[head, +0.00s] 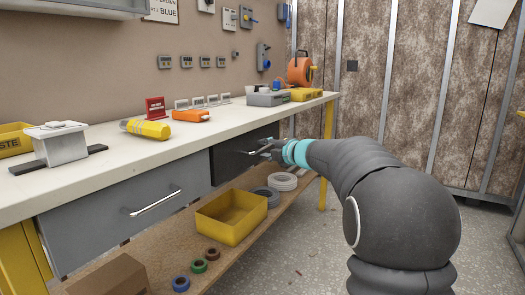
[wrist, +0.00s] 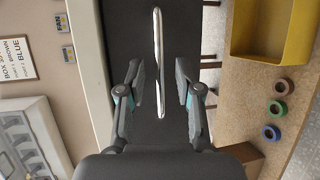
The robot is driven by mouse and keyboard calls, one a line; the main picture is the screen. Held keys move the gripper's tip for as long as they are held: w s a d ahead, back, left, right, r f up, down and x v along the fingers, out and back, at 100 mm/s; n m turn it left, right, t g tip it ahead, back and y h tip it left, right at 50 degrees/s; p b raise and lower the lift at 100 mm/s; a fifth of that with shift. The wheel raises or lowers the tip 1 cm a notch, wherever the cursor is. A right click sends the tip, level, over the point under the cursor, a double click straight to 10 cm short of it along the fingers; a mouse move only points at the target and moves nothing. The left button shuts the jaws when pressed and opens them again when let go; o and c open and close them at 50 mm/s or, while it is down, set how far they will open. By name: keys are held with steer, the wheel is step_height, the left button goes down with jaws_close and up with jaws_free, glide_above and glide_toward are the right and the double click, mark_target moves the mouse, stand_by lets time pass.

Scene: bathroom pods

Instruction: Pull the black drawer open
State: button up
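The black drawer (head: 226,163) is under the white worktop, right of a grey drawer, and its front looks about flush with the bench. My gripper (head: 258,152) reaches in from the right at the black drawer's front. In the wrist view, the dark drawer front (wrist: 136,25) fills the middle, with a long silver bar handle (wrist: 158,60) on it. My open gripper (wrist: 158,72) has one finger on each side of the handle, with visible gaps. The handle is hard to make out in the head view behind my fingers.
The grey drawer (head: 110,215) has its own silver handle. Below, a shelf (head: 225,255) holds a yellow bin (head: 232,232), tape rolls and grey coils (head: 282,181). A yellow bench leg (head: 323,194) stands behind my arm. The floor to the right is mostly clear.

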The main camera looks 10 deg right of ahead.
steer(key=shift+x, duration=1.1)
jaws_close()
steer(key=shift+s+d, duration=0.15)
